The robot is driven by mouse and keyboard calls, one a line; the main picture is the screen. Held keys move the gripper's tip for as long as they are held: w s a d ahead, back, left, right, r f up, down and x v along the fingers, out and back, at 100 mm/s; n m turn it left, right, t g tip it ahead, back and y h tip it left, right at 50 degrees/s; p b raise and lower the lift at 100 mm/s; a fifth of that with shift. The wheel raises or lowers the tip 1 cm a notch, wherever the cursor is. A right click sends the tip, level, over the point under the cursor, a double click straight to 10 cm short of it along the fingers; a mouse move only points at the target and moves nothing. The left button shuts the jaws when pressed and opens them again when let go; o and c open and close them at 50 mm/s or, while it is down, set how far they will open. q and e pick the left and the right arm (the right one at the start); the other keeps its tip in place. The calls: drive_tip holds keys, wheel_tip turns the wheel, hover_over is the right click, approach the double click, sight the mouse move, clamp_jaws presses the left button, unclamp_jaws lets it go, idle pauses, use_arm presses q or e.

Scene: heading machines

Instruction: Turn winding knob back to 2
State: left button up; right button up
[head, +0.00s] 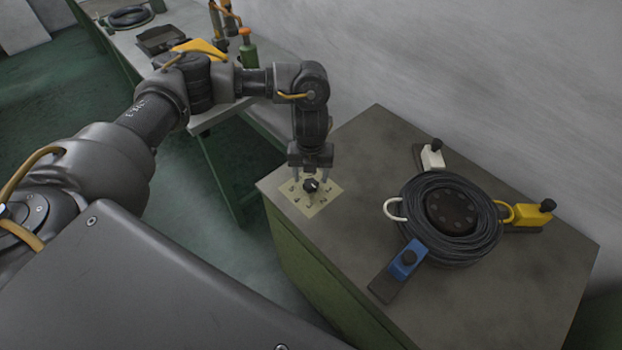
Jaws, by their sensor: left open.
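The winding knob (310,186) is a small dark round knob with a light mark on top. It stands on a cream dial plate (323,203) with dark characters around it, near the left corner of the green cabinet's grey top. The characters and the knob's exact setting are too small to read surely. My left gripper (311,178) points down right over the knob, with its two pale fingers apart, one on each side of it. Whether the fingers touch the knob I cannot tell. My right gripper is out of view.
A black wire coil (440,222) sits on the cabinet top (480,315) with a blue clamp (407,259), a white clamp (432,157) and a yellow clamp (532,213) around it. Behind my left arm, a workbench (216,112) carries a green bottle (247,50) and a tray (161,38).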

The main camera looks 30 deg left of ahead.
sight(311, 183)
use_arm(q)
wheel_tip(311, 183, up, 8)
drive_tip(key=shift+d, duration=0.1)
idle(0.7)
